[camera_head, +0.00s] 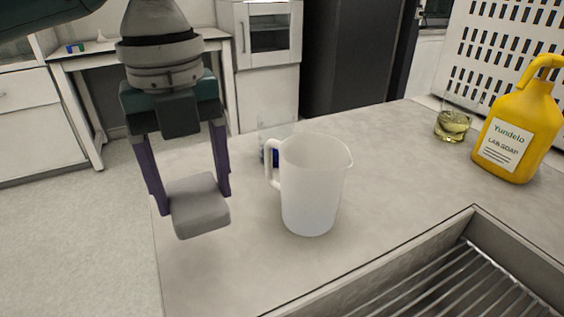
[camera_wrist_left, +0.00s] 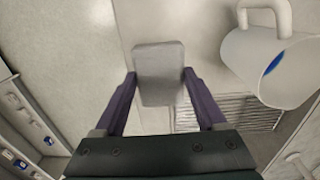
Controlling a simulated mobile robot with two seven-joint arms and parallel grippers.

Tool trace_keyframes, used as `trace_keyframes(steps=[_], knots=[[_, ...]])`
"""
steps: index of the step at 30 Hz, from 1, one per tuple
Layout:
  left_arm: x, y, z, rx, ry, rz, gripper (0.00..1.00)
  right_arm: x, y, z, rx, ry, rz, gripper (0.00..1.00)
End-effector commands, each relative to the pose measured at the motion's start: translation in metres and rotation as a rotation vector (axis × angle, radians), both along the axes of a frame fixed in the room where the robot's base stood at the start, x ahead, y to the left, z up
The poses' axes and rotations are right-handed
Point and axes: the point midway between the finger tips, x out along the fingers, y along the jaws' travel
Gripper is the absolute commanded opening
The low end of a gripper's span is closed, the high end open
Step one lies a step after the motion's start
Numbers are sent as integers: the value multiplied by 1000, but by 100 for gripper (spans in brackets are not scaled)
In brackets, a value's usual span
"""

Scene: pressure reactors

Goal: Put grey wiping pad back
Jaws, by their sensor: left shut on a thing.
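The grey wiping pad (camera_head: 200,208) is a small block with rounded corners. My left gripper (camera_head: 196,192) points down and is shut on it, with a purple finger on each side. The pad is at the left edge of the countertop (camera_head: 390,140), left of the white jug; its exact height above the surface is hard to tell. In the left wrist view the pad (camera_wrist_left: 159,74) lies between the fingertips (camera_wrist_left: 159,80), over the counter's edge. My right gripper is not in view.
A white translucent jug (camera_head: 312,185) stands close right of the pad, with a clear vessel (camera_head: 272,132) and something blue behind it. A sink (camera_head: 440,285) is at front right. A yellow soap bottle (camera_head: 520,125) and a glass beaker (camera_head: 452,125) stand at back right.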

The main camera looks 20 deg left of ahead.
Motion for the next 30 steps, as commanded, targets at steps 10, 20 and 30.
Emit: trace_keyframes(steps=[10, 20, 30], knots=[[0, -1, -45, -1, 0, 0, 21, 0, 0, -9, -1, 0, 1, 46], [0, -1, -83, -1, -2, -1, 21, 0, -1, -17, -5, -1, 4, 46], [0, 0, -85, -1, -1, 0, 76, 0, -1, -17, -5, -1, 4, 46]])
